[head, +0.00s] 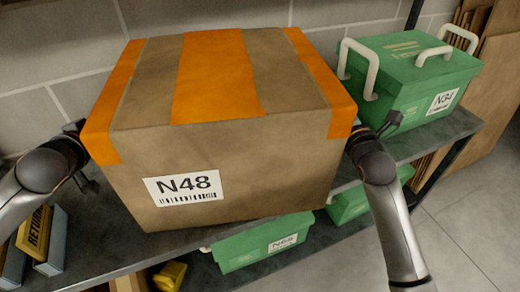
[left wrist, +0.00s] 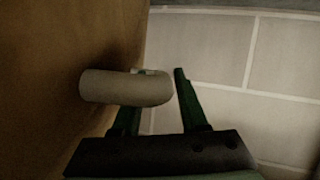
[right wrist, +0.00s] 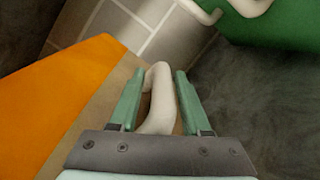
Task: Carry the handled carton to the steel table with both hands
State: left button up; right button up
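The handled carton (head: 222,172) is a large brown box with orange tape bands and an N48 label. It sits at the shelf; I cannot tell whether its base touches. My left gripper (head: 84,156) is at its left side. In the left wrist view, the open fingers (left wrist: 158,95) are around the outer end of a pale handle (left wrist: 125,87), with a gap at the right finger. My right gripper (head: 376,132) is at the right side. In the right wrist view, its fingers (right wrist: 160,85) stand open on either side of another pale handle (right wrist: 158,105). The steel table is not in view.
A green bin (head: 405,82) labelled N34 with white handles stands right of the carton, close to my right gripper. Another green bin (head: 262,243) lies below. Yellow-labelled boxes (head: 45,240) are at lower left. A block wall (head: 50,50) is behind; open floor (head: 465,225) is at right.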

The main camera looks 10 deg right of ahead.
pick_arm(q)
jog(key=shift+o, duration=0.9)
pick_arm(e)
jog(key=shift+o, duration=0.9)
pick_arm(q)
jog(key=shift+s, duration=0.1)
jog(key=v, duration=1.1)
jog(key=shift+s+r, duration=0.2)
jog(key=shift+s, duration=0.15)
pick_arm(e)
jog(key=s, duration=1.2)
pick_arm(q)
jog(key=s+a+r+p, duration=0.2)
jog(key=s+p, duration=0.3)
jog(key=p, duration=0.6)
jog(key=shift+s+a, duration=0.15)
jog(key=shift+s, duration=0.05)
pick_arm(e)
notch_tip(320, 180, up, 11)
jog(key=shift+r, duration=0.1)
